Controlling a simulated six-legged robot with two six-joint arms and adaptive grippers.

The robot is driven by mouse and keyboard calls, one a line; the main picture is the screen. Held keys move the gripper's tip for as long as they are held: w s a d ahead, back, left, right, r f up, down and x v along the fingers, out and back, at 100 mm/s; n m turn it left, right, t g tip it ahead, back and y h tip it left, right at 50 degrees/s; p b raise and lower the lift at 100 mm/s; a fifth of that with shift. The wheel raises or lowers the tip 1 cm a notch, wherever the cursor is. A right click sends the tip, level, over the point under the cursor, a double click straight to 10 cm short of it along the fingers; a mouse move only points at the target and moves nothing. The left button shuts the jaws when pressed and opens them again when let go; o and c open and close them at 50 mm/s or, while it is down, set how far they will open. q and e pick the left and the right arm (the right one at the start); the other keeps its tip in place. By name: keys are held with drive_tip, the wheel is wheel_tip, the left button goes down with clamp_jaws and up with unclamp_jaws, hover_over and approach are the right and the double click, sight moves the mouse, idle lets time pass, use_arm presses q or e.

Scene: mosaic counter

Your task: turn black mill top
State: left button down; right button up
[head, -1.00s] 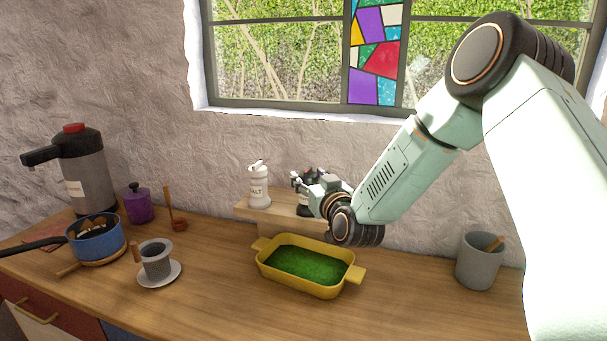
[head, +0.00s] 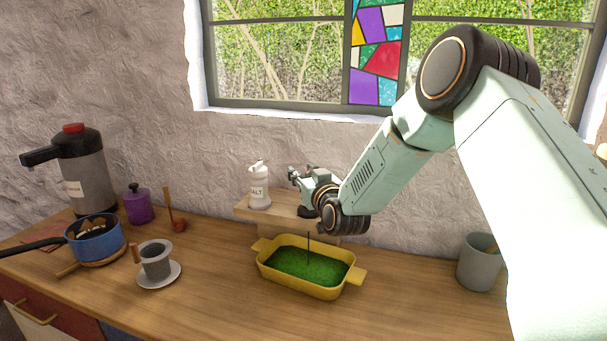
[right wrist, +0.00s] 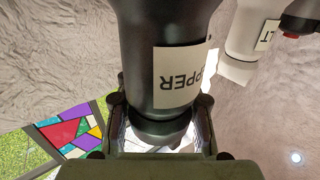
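The black pepper mill (head: 305,211) stands on the small wooden shelf behind the yellow dish, mostly hidden by my right gripper (head: 300,178). In the right wrist view the mill (right wrist: 165,40) fills the middle, with its white label reading PEPPER upside down. My right gripper (right wrist: 160,138) has a dark finger on either side of the mill's narrow top part. Bright slivers show between the fingers and the mill, so the gripper looks open around it. The mill's very top is hidden by the gripper. My left gripper is in no view.
A white salt mill (head: 259,186) stands left of the black mill on the shelf (head: 250,211). A yellow dish (head: 300,288) with green contents sits in front; a thin dark upright line shows over it. A grey pot (head: 478,265) is at right.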

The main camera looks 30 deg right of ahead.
drive_tip(key=shift+s+r, duration=0.1)
drive_tip(key=shift+c, duration=1.4)
drive_tip(key=shift+w, duration=0.2)
clamp_jaws()
drive_tip(key=shift+s+m+h, duration=0.1)
drive_tip(key=shift+m+h, duration=0.2)
drive_tip(key=shift+h, duration=0.2)
